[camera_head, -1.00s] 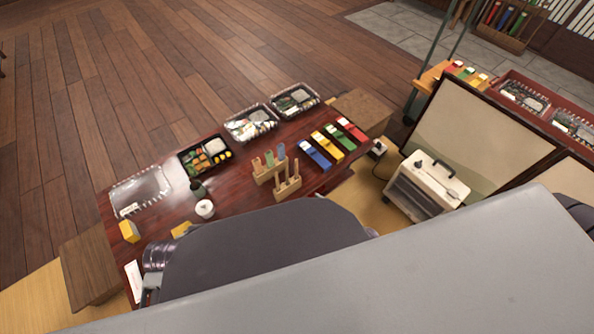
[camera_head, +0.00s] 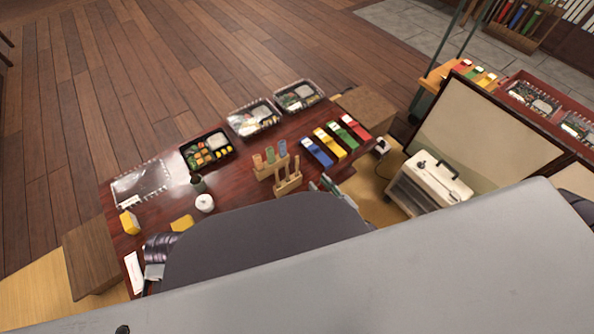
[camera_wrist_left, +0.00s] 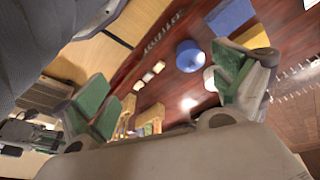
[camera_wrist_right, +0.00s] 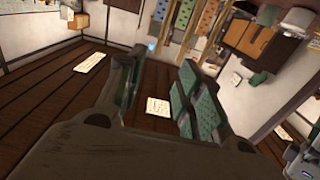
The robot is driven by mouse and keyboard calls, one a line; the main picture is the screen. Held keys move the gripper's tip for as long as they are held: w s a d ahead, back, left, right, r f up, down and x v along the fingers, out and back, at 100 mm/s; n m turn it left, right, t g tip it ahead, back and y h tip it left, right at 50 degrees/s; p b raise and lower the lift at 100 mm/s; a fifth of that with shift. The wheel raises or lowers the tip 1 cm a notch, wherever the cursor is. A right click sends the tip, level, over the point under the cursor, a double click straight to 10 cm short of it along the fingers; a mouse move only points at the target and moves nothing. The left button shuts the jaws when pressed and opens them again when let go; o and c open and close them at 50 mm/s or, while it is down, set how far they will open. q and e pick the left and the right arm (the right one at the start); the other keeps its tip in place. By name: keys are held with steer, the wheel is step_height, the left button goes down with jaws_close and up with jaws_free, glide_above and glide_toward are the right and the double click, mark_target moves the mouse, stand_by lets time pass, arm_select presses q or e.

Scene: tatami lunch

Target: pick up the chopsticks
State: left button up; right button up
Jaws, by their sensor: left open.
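I cannot make out the chopsticks for certain. A wooden rack with upright sticks or slots (camera_head: 287,182) stands on the dark red table (camera_head: 235,182), beside a holder with coloured cups (camera_head: 270,160). My right gripper (camera_head: 324,185) shows its green pads just right of the rack, partly hidden by my dark body part. In the right wrist view its fingers (camera_wrist_right: 160,95) are apart with nothing between them. In the left wrist view my left gripper (camera_wrist_left: 168,95) is open, with the table and a blue round thing (camera_wrist_left: 189,55) beyond it.
Blue (camera_head: 317,152), yellow (camera_head: 330,142), green and red packets lie right of the rack. Food trays (camera_head: 205,149) line the far edge. A white cup (camera_head: 204,203) and yellow boxes (camera_head: 129,222) stand at left. A white case (camera_head: 437,179) sits at right. My grey body hides the front.

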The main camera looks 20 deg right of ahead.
stand_by(0.3)
steer(key=b, duration=0.2)
glide_toward(297, 160)
steer(key=shift+x, duration=1.7)
steer(key=shift+w+a, duration=0.1)
steer(key=shift+w, duration=0.25)
steer(key=shift+w+a, duration=0.2)
steer(key=shift+w, duration=0.25)
arm_select(q)
steer(key=shift+s+d+r, duration=0.15)
steer(key=shift+d+r, duration=0.25)
steer(key=shift+r, duration=0.35)
steer(key=shift+t, duration=0.3)
steer(key=shift+w, duration=0.2)
arm_select(e)
steer(key=shift+w, duration=0.15)
